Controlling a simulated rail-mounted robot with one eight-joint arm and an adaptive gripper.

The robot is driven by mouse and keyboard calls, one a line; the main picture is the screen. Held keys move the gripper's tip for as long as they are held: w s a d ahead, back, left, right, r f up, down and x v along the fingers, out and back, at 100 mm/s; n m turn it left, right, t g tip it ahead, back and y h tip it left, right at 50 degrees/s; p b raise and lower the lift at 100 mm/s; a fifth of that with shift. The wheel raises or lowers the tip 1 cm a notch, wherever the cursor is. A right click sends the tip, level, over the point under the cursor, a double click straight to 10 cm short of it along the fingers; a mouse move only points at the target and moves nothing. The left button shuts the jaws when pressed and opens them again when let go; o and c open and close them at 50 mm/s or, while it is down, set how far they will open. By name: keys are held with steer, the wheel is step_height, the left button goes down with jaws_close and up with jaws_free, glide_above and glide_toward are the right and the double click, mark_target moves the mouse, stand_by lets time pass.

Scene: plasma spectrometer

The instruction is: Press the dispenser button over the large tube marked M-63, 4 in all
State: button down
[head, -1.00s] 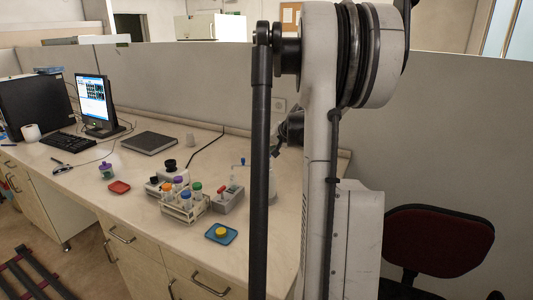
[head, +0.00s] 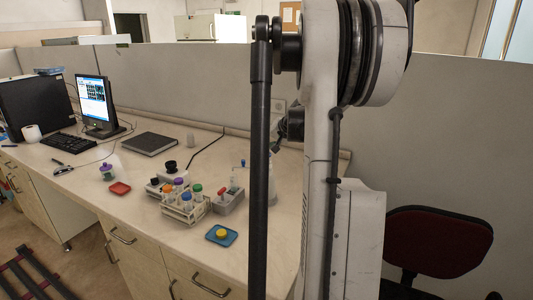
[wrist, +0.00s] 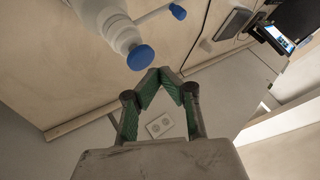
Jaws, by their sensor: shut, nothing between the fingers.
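The dispenser is a white bottle (wrist: 108,22) with a blue round button (wrist: 141,57) on its end and a thin side spout with a blue tip (wrist: 178,12). In the head view the blue spout tip (head: 243,162) shows left of my black arm rod, which hides most of the bottle. My gripper (wrist: 160,74) is shut and empty in the wrist view, its fingertips close to the button; I cannot tell whether they touch. A white rack (head: 186,219) holds several capped tubes. The marking M-63 is not readable, and no tube shows below the spout in the wrist view.
A grey block (head: 230,204) with small tubes stands beside the rack. A blue tray (head: 232,241) with a yellow round piece (head: 221,234), a red tray (head: 120,188) and a purple-topped container (head: 106,169) lie on the bench. The partition wall (wrist: 70,145) is behind.

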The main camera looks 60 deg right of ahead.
mark_target(267, 153)
steer(key=shift+r, duration=0.1)
steer(key=shift+r+p, duration=1.25)
steer(key=shift+r, duration=1.15)
stand_by(0.4)
step_height(267, 153, up, 4)
steer(key=p, duration=0.3)
steer(key=shift+f, duration=0.15)
steer(key=shift+f, duration=0.15)
steer(key=shift+f+b, duration=2.65)
steer(key=shift+f, duration=1.65)
steer(key=shift+f+b, duration=0.4)
